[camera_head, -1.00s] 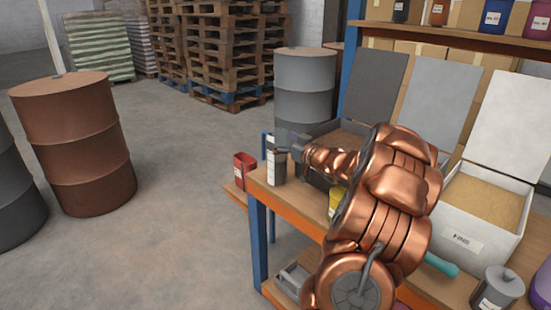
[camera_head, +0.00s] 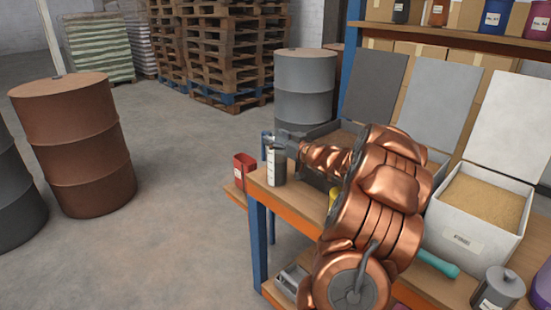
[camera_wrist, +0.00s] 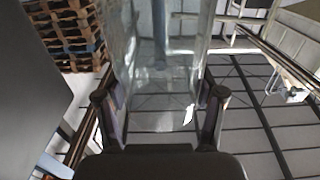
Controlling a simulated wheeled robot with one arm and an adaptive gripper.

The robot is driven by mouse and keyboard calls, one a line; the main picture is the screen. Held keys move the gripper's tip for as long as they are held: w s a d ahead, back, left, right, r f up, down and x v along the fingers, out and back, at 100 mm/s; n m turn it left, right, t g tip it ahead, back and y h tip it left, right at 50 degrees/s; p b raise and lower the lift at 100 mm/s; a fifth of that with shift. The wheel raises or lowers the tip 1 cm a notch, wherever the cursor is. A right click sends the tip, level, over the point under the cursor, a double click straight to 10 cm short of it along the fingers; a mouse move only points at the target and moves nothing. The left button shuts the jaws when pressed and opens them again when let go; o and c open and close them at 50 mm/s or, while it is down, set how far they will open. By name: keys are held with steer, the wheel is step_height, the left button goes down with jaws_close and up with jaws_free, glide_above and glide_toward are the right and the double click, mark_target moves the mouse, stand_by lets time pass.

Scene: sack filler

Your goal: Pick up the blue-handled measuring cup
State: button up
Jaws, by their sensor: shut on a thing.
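In the wrist view my gripper (camera_wrist: 160,105) has its two dark fingers on either side of a clear, see-through cup (camera_wrist: 190,60) and is shut on it. A bluish upright band shows through the clear wall; I cannot tell whether it is the blue handle. In the head view my gripper (camera_head: 277,140) is at the left end of the workbench (camera_head: 292,212), just above a grey labelled canister (camera_head: 277,168). My copper arm hides the middle of the bench. The cup is too small to make out there.
A red container (camera_head: 245,167) stands at the bench's left end. Open bins with raised lids line the back, including a white bin (camera_head: 470,240) of tan grain. A teal-handled tool (camera_head: 438,264) lies right of my arm.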

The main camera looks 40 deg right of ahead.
steer(key=c, duration=0.7)
steer(key=shift+o, duration=0.2)
